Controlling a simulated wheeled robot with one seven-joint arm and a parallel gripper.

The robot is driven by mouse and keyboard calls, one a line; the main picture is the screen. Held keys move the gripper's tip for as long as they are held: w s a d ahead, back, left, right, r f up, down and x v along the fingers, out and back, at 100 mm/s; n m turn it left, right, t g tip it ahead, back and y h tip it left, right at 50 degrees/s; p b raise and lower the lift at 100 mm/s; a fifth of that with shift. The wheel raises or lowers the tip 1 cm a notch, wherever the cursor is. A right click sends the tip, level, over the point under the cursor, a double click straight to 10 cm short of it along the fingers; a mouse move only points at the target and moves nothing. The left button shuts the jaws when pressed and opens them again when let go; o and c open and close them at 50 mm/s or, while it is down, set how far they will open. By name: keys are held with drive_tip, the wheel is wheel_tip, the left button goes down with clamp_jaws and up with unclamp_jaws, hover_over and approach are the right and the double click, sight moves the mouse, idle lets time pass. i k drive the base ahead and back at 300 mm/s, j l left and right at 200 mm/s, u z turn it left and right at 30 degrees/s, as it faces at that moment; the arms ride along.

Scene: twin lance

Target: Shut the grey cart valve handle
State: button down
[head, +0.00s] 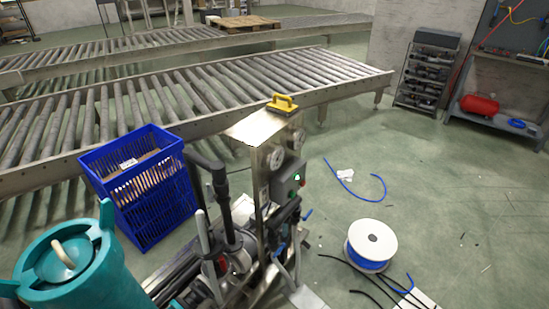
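A metal pump cart (262,185) stands in the lower middle of the head view, with gauges (276,158) and a dark control box on its upright panel. A light grey upright lever (203,232) stands at the cart's left, beside a thick black pipe (222,195). Another grey lever-like part (282,262) shows low at the front, near a small blue lever (307,214). I cannot tell which of these is the valve handle or whether the valve is open or shut. My gripper is not in view.
A blue crate (153,205) stands left of the cart, and a teal vessel (92,272) is close at the lower left. A reel of blue hose (353,255) and loose hoses lie to the right. Roller conveyors (210,88) run behind. Floor at far right is mostly clear.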

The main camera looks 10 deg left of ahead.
sight(211, 198)
drive_tip(key=u, duration=1.35)
drive_tip(key=i+l, duration=0.2)
drive_tip(key=i, duration=0.3)
drive_tip(key=i+l+u, duration=0.15)
drive_tip(key=i, duration=0.35)
